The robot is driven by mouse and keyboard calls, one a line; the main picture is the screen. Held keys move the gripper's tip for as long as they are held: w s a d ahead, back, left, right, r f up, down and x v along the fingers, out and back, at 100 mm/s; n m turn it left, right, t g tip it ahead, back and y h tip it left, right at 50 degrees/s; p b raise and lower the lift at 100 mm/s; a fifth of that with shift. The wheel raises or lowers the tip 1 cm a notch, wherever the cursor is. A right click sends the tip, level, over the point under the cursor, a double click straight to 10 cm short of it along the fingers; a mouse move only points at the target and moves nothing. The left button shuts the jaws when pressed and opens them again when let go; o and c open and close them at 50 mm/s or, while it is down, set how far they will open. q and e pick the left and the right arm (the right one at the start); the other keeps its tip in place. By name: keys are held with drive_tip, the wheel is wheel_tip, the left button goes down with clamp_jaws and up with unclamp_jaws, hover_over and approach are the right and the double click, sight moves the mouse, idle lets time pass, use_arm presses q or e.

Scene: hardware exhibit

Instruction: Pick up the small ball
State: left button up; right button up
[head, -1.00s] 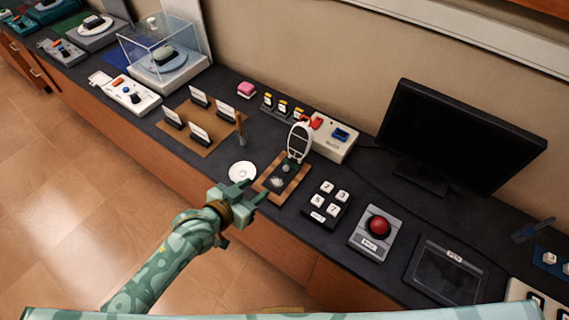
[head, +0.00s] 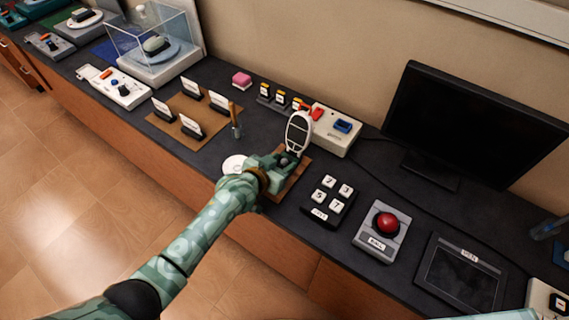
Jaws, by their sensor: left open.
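The small ball (head: 283,161) is a small grey ball on the brown board (head: 299,188), just in front of the upright white oval frame (head: 298,132). It shows only in part at the tips of my left gripper (head: 282,167). My left gripper is open and low over the board, with its fingers at the ball. Whether they touch the ball I cannot tell. My forearm and gripper hide the board's near left part.
A white dish (head: 234,163) lies just left of my gripper, partly covered. A keypad (head: 329,200) and a red button box (head: 383,230) stand to the right. A wooden-handled tool (head: 235,122) stands behind left. A monitor (head: 468,125) is at the back right.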

use_arm(q)
drive_tip(key=shift+c, duration=0.9)
clamp_jaws()
